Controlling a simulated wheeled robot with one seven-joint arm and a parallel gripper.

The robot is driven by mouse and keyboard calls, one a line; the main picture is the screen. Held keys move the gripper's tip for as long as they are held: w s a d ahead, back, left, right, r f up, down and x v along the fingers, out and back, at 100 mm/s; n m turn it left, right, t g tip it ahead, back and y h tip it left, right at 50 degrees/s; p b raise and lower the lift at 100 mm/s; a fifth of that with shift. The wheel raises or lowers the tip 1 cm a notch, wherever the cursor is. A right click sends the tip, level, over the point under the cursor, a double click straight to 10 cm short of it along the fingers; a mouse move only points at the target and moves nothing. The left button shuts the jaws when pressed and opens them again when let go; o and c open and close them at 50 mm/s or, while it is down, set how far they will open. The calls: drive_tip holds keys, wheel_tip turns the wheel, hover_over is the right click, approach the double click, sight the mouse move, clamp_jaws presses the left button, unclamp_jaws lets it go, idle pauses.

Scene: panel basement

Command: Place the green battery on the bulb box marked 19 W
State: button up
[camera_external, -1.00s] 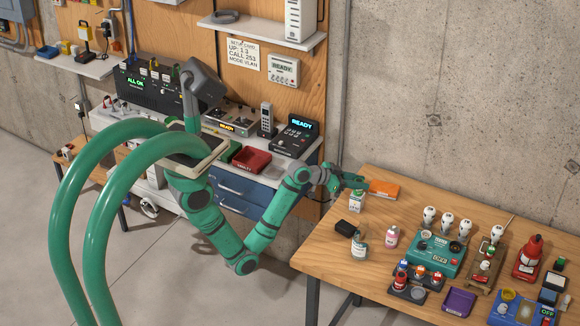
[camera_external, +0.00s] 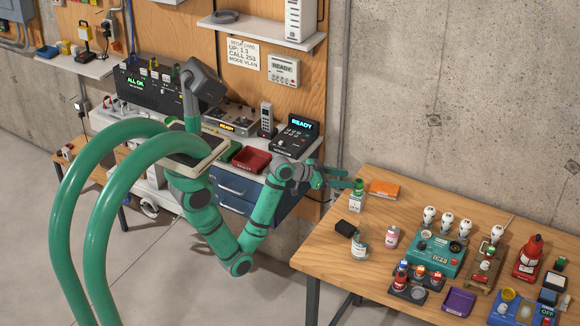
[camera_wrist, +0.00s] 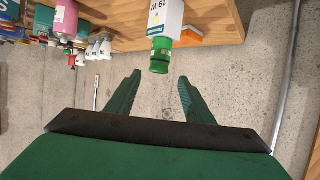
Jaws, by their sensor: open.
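The white bulb box (camera_external: 356,203) marked 19 W stands at the back left corner of the wooden table. In the wrist view the box (camera_wrist: 165,14) shows its 19 W label. The green battery (camera_external: 359,186) stands upright on top of the box; it also shows in the wrist view (camera_wrist: 160,55), touching the box. My gripper (camera_external: 342,179) is open and empty, just left of the battery. In the wrist view my gripper's fingertips (camera_wrist: 159,77) are spread apart, and the battery lies beyond them, clear of both.
An orange box (camera_external: 384,189) lies right behind the bulb box. A black block (camera_external: 346,228), a clear bottle (camera_external: 359,246) and a pink bottle (camera_external: 392,237) stand in front. A teal device (camera_external: 436,256) with white bulbs is farther right. The concrete wall is behind the table.

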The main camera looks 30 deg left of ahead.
drive_tip(key=v, duration=0.5)
drive_tip(key=s+a+f+n+t+y, duration=0.2)
drive_tip(key=s+a+f+n+y, duration=0.15)
drive_tip(key=a+f, duration=0.55)
drive_tip(key=s+a+f+n+t+y, duration=0.25)
drive_tip(key=s+a+f, duration=0.25)
drive_tip(key=a+f, duration=0.45)
drive_tip(key=s+a+n+y, duration=0.1)
drive_tip(key=s+a, duration=0.3)
drive_tip(key=s, duration=0.6)
drive_tip(key=s+a+n+t+y, duration=0.1)
drive_tip(key=s+a+n+y, duration=0.1)
drive_tip(key=s, duration=0.9)
drive_tip(key=shift+a+f, duration=0.35)
drive_tip(key=shift+a, duration=0.55)
